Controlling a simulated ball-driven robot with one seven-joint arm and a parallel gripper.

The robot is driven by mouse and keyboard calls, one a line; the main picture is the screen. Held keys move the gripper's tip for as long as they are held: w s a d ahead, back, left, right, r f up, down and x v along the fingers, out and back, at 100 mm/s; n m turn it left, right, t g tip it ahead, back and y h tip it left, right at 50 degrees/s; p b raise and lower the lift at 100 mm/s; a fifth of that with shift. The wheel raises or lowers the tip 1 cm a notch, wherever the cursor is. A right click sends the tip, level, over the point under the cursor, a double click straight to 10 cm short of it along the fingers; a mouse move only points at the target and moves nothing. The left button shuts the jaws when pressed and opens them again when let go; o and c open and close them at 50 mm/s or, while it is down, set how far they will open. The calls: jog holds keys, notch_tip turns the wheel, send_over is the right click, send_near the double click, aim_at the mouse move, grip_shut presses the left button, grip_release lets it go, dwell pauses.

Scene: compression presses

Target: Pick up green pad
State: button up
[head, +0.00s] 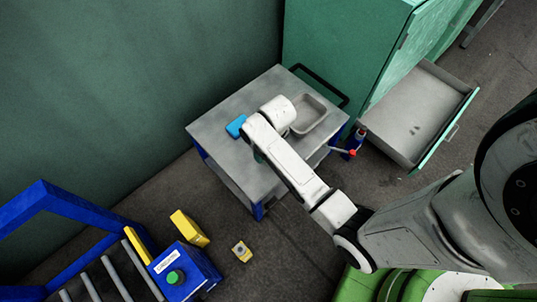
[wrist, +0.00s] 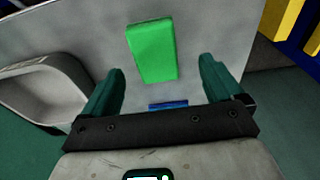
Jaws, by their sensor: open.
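The green pad (wrist: 152,50) is a bright green block lying on the grey top of a small table (wrist: 205,22), seen in the wrist view. My gripper (wrist: 162,65) has its two dark green fingers spread wide, with nothing held between them. The pad appears between and just beyond the fingertips, apart from both. In the head view my arm hides the pad and most of my gripper, over the middle of the table (head: 215,127).
An open drawer (head: 400,95) of the green cabinet stands to the right.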

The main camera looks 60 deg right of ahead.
jog(key=f, duration=0.1)
jog(key=f+b, duration=0.1)
jog(key=f, duration=0.2)
jog(key=shift+w+d+f, duration=0.2)
jog(key=shift+d+f, duration=0.1)
jog(key=shift+d, duration=0.1)
jog(key=c, duration=1.2)
jog(key=shift+r, duration=0.15)
